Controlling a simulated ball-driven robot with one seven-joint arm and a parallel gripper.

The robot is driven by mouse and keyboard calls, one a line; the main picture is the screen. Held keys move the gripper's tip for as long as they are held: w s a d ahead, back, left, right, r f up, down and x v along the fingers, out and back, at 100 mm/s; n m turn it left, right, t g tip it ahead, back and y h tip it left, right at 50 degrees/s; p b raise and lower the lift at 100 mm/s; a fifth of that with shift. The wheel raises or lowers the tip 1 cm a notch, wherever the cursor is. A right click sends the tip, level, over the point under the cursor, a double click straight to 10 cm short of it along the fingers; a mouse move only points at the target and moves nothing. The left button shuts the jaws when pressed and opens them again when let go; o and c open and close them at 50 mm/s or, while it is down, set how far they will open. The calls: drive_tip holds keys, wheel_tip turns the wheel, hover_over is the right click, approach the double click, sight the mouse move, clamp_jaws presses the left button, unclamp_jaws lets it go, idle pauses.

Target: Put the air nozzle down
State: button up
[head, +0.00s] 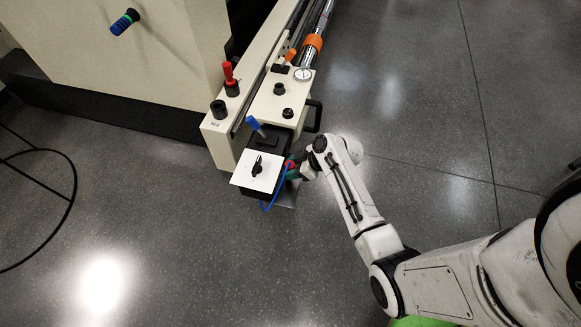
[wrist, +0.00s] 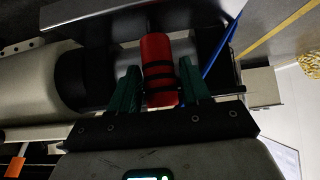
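The air nozzle is a red cylinder with black bands (wrist: 158,70), lying between the two green fingers of my gripper (wrist: 160,88) in the wrist view. The fingers sit close against both its sides and look shut on it. In the head view my gripper (head: 294,174) is beside the dark box with a white front plate (head: 258,171), at the end of the cream rail. Only a small red bit of the nozzle (head: 290,164) shows there. A blue hose (head: 268,205) loops below it. The nozzle's far end is hard to make out.
A small grey metal plate (head: 287,196) shows below my gripper. The grey floor (head: 330,250) is clear in front; a black wire ring lies left.

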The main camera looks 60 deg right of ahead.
drive_tip(key=shift+o, duration=1.1)
drive_tip(key=shift+r, duration=0.15)
drive_tip(key=p+v, duration=0.4)
drive_tip(key=v, duration=0.8)
drive_tip(key=s+a+r+m+g+h, duration=0.1)
drive_tip(key=s+a+r+m+g, duration=0.1)
drive_tip(key=s+a, duration=0.4)
drive_tip(key=s+a+r+m+g+h, duration=0.2)
drive_tip(key=s+a+r+g, duration=0.2)
drive_tip(key=a, duration=0.6)
drive_tip(key=shift+s+g, duration=0.7)
drive_tip(key=shift+s, duration=0.4)
wheel_tip(320, 180, up, 18)
drive_tip(key=p, duration=1.8)
